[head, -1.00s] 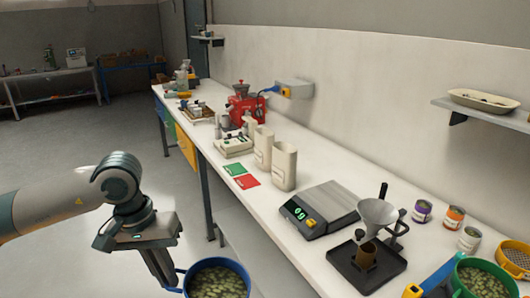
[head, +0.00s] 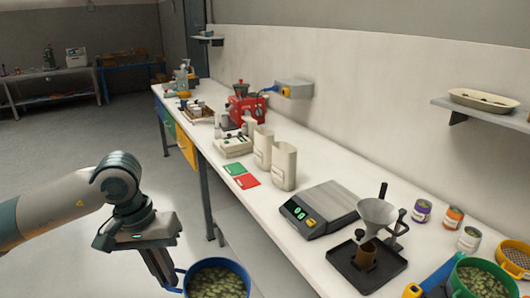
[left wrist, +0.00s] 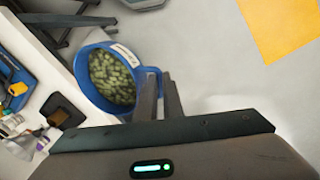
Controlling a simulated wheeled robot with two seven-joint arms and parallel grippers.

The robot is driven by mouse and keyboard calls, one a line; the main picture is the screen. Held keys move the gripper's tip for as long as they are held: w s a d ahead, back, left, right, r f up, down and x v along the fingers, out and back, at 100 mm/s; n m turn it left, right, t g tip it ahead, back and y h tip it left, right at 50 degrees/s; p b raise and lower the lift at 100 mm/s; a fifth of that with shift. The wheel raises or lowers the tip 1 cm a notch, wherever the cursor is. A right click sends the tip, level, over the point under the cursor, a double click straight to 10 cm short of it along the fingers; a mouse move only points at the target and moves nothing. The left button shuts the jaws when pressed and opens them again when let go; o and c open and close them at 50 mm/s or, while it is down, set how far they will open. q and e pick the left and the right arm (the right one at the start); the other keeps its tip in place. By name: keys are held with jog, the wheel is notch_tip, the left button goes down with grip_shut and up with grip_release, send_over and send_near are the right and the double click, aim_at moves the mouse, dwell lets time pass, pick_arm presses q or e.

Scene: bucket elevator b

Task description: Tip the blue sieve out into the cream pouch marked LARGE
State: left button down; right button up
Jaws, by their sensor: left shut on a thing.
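The blue sieve (head: 246,272) holds green beans and is level, in front of the bench at the bottom of the head view. My left gripper (head: 166,276) is shut on its handle at the left side. In the left wrist view the sieve (left wrist: 76,72) hangs beside the fingers (left wrist: 160,90), with the beans in it. Two cream pouches stand upright on the bench, the farther one (head: 263,148) and the nearer, larger one (head: 284,166). Their markings are too small to read. My right gripper is not in view.
Green (head: 235,169) and red (head: 247,181) cards lie at the bench's front edge. A green sieve (head: 459,284) with beans stands at lower right.

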pick_arm(q)
jog(key=s+f, duration=0.4)
jog(key=f, duration=0.6)
jog(key=s+f, duration=0.4)
jog(key=f, duration=0.6)
jog(key=shift+s+f, duration=0.35)
jog(key=shift+f, duration=0.05)
